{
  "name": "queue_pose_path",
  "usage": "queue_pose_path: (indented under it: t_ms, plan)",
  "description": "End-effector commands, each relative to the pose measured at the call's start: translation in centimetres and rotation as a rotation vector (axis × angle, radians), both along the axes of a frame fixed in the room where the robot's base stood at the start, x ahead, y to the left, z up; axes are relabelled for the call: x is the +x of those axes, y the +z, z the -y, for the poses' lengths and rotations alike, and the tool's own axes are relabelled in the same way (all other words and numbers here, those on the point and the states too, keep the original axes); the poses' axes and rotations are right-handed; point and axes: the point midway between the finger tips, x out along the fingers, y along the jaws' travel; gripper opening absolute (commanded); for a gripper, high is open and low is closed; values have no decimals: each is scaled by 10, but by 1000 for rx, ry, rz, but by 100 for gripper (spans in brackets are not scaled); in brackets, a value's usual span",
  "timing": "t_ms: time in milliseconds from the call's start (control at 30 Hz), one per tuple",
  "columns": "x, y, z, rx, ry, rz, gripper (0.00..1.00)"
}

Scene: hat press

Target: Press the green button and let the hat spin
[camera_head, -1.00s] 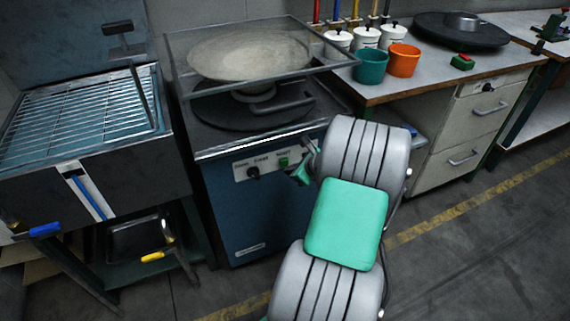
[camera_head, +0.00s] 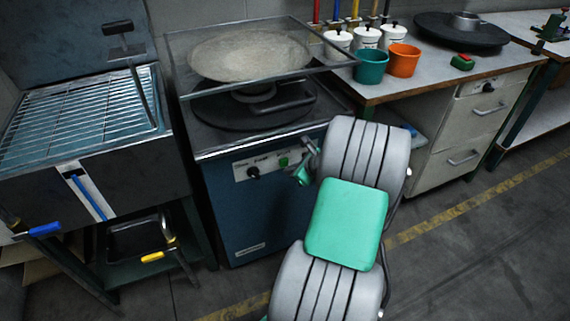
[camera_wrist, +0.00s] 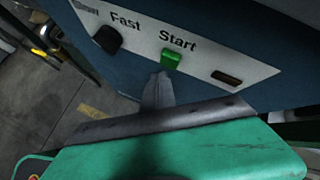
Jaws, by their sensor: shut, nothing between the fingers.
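The green button (camera_head: 283,161) is on the pale control panel on the front of the blue machine (camera_head: 232,215). In the wrist view the green button (camera_wrist: 171,60) sits under the word "Start". My gripper (camera_wrist: 160,80) is shut and empty, its tips just below the button. A small gap or light contact cannot be told apart. In the head view my gripper (camera_head: 308,149) is at the right end of the panel, partly hidden by my arm. A pale, round, brimmed piece (camera_head: 250,54), which looks like the hat, is inside the clear-framed top of the machine.
A black knob (camera_wrist: 107,39) is left of the button. A slot (camera_wrist: 227,78) is right of it. A wire-rack unit (camera_head: 80,115) stands left. A bench (camera_head: 425,75) with teal and orange pots (camera_head: 403,60) stands right. The floor in front is clear.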

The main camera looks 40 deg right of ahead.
Motion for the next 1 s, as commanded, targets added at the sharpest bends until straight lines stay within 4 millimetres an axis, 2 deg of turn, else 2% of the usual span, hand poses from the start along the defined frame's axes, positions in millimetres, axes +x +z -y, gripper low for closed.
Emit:
queue_pose_path:
  t_ms: [1000]
  plan:
    - [8, 0, 3, 0, 0, -1, 0]
